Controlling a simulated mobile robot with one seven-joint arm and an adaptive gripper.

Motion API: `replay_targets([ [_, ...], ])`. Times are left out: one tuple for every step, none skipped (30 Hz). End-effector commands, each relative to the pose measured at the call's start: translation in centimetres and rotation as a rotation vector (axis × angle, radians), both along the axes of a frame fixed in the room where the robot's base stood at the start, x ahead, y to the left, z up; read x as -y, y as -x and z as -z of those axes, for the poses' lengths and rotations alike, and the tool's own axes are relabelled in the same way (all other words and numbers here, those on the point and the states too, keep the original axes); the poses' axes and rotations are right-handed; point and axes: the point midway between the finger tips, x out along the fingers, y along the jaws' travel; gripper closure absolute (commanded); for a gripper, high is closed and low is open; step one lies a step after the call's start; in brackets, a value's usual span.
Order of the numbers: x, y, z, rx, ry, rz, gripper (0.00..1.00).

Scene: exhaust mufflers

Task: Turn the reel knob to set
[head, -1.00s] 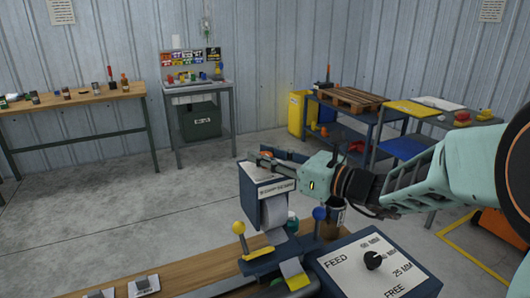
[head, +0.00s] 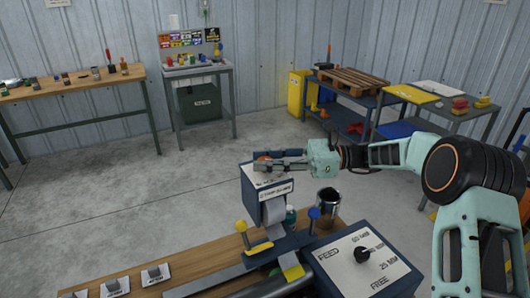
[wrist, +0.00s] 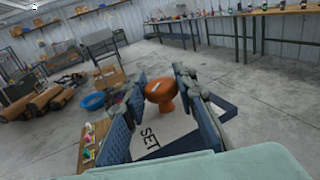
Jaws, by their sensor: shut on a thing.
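The reel knob is orange and sits on top of the blue-sided reel box (head: 250,200), above a roll of pale tape. In the wrist view the orange knob (wrist: 161,93) stands between the two blue finger pads, over a pale plate marked SET (wrist: 150,139). My gripper (head: 268,162) reaches in from the right, level with the box top. It is shut on the knob, and its fingers hide much of the knob in the head view. The knob's exact pointing direction cannot be told.
A panel (head: 362,262) marked FEED and FREE with a black knob stands at the front right. A yellow-ball lever (head: 242,228), a blue-ball lever (head: 314,214) and a dark can (head: 327,201) are near the box. Floor behind the bench is clear.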

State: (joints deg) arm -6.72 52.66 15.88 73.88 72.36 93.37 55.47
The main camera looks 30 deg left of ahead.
Motion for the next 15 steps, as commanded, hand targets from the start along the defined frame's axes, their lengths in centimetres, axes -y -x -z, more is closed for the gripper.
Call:
replay_targets([
  [-0.01,-0.08,-0.19,0.0,-0.001,-0.015,0.98],
  [0.0,-0.09,-0.18,-0.001,-0.001,-0.024,0.98],
  [0.0,-0.08,-0.15,-0.001,-0.001,-0.034,0.98],
  [0.0,-0.09,-0.14,0.001,-0.001,-0.041,0.98],
  [0.0,-0.09,-0.11,0.001,-0.001,-0.047,0.98],
  [-0.01,-0.06,-0.08,0.0,-0.001,-0.055,0.98],
  [-0.01,-0.06,-0.1,0.0,-0.001,-0.06,0.98],
  [-0.01,-0.06,-0.11,0.0,-0.001,-0.064,0.98],
  [-0.02,-0.03,-0.11,0.0,-0.001,-0.069,0.98],
  [-0.02,-0.02,-0.09,0.0,-0.001,-0.072,0.98],
  [-0.02,-0.01,-0.08,0.0,-0.001,-0.074,0.98],
  [-0.02,-0.01,-0.06,0.001,-0.001,-0.076,0.98],
  [-0.03,-0.01,-0.05,0.001,-0.001,-0.077,0.98],
  [-0.03,-0.01,-0.04,0.001,-0.001,-0.077,0.98],
  [-0.03,-0.01,-0.03,0.001,-0.001,-0.078,0.98],
])
